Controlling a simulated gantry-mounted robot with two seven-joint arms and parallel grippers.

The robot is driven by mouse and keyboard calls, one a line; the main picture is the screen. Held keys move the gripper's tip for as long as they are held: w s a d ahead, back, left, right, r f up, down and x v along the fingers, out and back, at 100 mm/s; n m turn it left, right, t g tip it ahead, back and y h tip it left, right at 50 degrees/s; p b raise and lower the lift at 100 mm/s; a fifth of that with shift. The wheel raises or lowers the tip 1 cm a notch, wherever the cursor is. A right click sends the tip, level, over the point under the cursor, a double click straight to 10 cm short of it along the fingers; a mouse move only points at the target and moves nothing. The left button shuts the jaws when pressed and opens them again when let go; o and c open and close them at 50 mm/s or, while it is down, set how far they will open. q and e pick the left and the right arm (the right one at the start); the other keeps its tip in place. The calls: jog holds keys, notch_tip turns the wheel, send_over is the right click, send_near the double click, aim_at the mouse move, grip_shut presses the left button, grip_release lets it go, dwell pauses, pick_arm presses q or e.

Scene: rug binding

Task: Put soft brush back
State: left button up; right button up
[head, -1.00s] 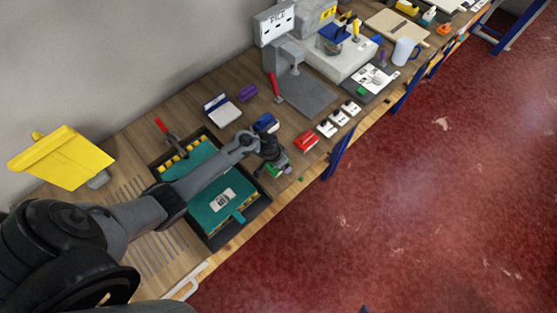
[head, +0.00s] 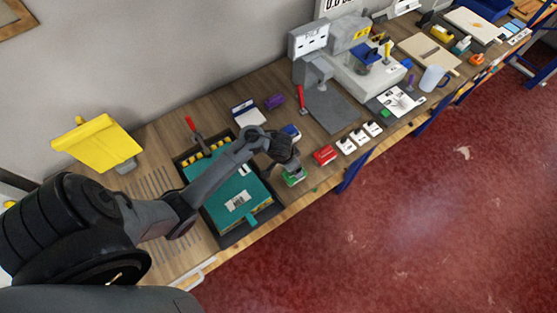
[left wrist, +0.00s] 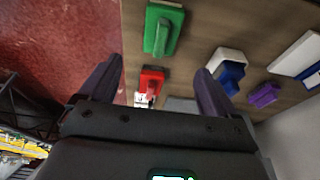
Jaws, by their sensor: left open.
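A green block brush with a raised green grip (head: 293,177) lies on the bench by the front edge, right of the teal-topped tray. It also shows in the left wrist view (left wrist: 163,28). I cannot tell by its look whether it is the soft brush. My left gripper (head: 288,167) is just above and behind it, open and empty. In the left wrist view the two fingers of my left gripper (left wrist: 155,80) stand wide apart, with the green block beyond them and not between. A red block (head: 325,154) and a blue block (head: 291,131) lie nearby. My right gripper is not seen.
The dark tray (head: 236,241) holds a teal pad with a label. A red-handled tool stands at its back (head: 194,130). A purple block (head: 274,102), a white-and-blue block (head: 248,113) and small white boxes (head: 345,146) lie around. A grey machine (head: 310,60) stands behind.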

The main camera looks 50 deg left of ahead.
pick_arm(q)
jog(key=s+d+r, duration=0.4)
jog(key=s+r, duration=0.2)
jog(key=s, duration=0.3)
jog(key=s+d+r, duration=0.5)
jog(key=s+r, duration=0.1)
jog(key=s, duration=0.4)
jog(key=shift+d+m, duration=0.25)
jog(key=shift+m, duration=0.15)
jog(key=shift+s+r, duration=0.1)
notch_tip(320, 180, up, 4)
jog(key=p, duration=0.4)
jog(key=shift+r, duration=0.25)
